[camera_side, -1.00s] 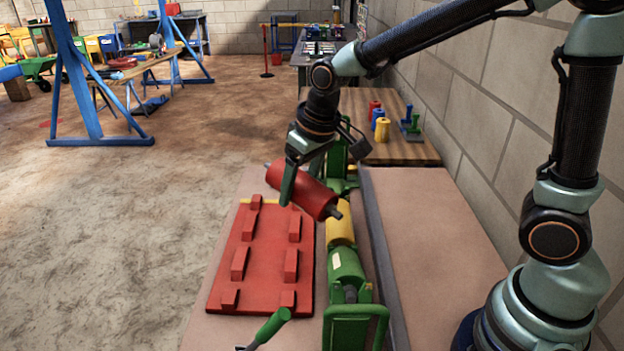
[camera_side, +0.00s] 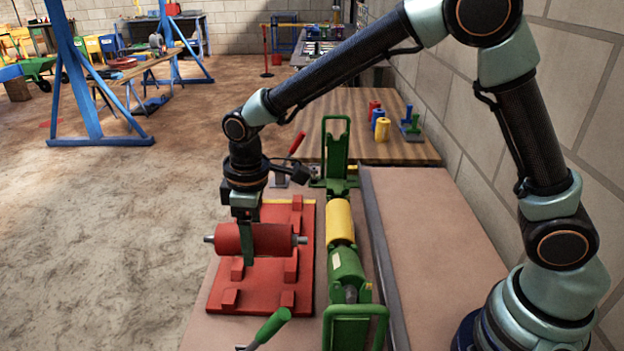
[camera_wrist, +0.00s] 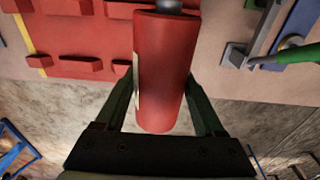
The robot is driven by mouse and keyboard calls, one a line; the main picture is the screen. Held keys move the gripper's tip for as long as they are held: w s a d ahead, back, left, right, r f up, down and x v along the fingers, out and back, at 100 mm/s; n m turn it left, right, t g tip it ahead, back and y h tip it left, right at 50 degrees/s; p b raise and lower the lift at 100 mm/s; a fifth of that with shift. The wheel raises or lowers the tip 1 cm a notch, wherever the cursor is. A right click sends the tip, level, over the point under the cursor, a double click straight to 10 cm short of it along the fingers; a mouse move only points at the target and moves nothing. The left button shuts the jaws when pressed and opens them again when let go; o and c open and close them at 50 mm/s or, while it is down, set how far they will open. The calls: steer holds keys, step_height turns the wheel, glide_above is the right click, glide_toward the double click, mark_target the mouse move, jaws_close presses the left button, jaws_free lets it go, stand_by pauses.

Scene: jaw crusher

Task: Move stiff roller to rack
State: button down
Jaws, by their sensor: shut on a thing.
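A red roller (camera_side: 275,238) with grey shaft ends lies level in my gripper (camera_side: 246,245), over the middle of the red rack (camera_side: 262,302). In the side view it is close above the rack's blocks; whether it touches them I cannot tell. In the wrist view, the fingers of my gripper (camera_wrist: 165,100) close on both sides of the roller (camera_wrist: 165,60). One end of its shaft shows at the top. Part of the rack (camera_wrist: 75,38), with its paired red blocks, shows at the upper left of the wrist view. The roller hides some blocks.
Right of the rack is a green frame (camera_side: 346,323) with a yellow roller (camera_side: 340,221) and a green roller (camera_side: 345,264) in line. A green-handled lever (camera_side: 272,325) stands at the rack's near end. A wooden table (camera_side: 350,130) behind carries small coloured objects.

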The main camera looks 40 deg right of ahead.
mark_target(254, 229)
steer(key=shift+f, duration=0.1)
steer(key=shift+f, duration=2.75)
steer(key=shift+f, duration=1.5)
jaws_free()
steer(key=shift+f, duration=0.1)
steer(key=r, duration=1.1)
steer(key=shift+s+d, duration=0.15)
steer(key=shift+s, duration=0.1)
steer(key=shift+s+r, duration=0.1)
steer(key=shift+r, duration=0.5)
